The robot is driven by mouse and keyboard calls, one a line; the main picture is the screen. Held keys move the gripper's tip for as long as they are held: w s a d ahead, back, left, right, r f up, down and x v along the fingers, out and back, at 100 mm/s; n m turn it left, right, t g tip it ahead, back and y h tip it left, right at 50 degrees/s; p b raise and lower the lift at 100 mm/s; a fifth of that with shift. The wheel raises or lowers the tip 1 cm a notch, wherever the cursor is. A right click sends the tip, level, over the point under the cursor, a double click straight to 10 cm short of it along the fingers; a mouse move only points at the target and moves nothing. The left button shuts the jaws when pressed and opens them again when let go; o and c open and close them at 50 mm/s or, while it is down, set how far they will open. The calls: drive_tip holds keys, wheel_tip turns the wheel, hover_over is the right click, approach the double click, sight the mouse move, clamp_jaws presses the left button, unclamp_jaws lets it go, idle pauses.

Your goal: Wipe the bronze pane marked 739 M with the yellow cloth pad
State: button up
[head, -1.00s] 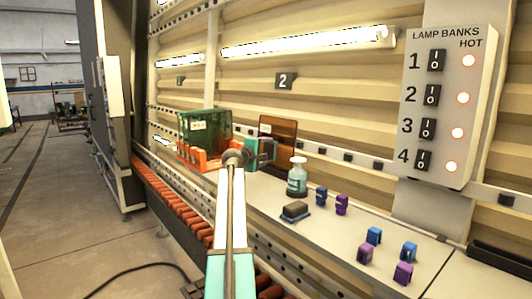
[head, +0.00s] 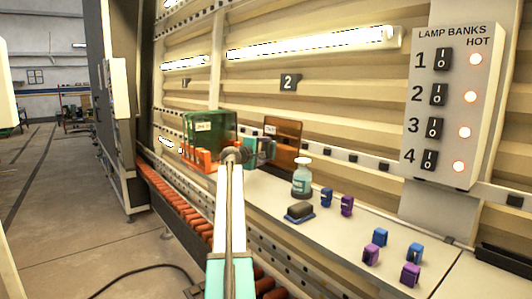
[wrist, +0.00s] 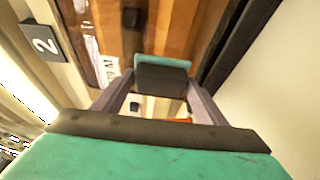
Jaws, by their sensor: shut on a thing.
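The bronze pane (head: 286,136) stands upright against the back wall behind the bench, under the number 2 sign. In the wrist view the brown pane (wrist: 182,30) fills the upper middle, with a partly visible white label ending in an M. My gripper (head: 264,152) is in front of the pane's left part. In the wrist view my gripper (wrist: 158,98) is shut on a dark block with a teal backing (wrist: 162,80). No yellow shows on it, and I cannot tell whether it touches the pane.
A green pane (head: 212,128) stands left of the bronze one, near an orange rack (head: 197,162). A spray bottle (head: 302,178), a dark block on a blue base (head: 300,212) and several blue and purple clips (head: 347,206) sit on the bench to the right.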

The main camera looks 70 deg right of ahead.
drive_tip(key=shift+w+a, duration=0.1)
drive_tip(key=shift+a, duration=0.05)
drive_tip(key=shift+w+a+r, duration=0.15)
drive_tip(key=shift+w+a, duration=0.35)
drive_tip(key=shift+a, duration=0.3)
drive_tip(key=shift+w+a+r, duration=0.1)
drive_tip(key=shift+w+a, duration=0.45)
drive_tip(key=shift+a, duration=0.25)
drive_tip(key=shift+w+a+r, duration=0.15)
drive_tip(key=shift+w+a, duration=0.35)
drive_tip(key=shift+a, duration=0.3)
drive_tip(key=shift+a, duration=0.1)
drive_tip(key=shift+w+a+r, duration=0.15)
drive_tip(key=shift+w+a, duration=0.25)
drive_tip(key=shift+a, duration=0.2)
drive_tip(key=shift+w+a+r, duration=0.1)
drive_tip(key=shift+w+a, duration=0.3)
drive_tip(key=shift+a, duration=0.15)
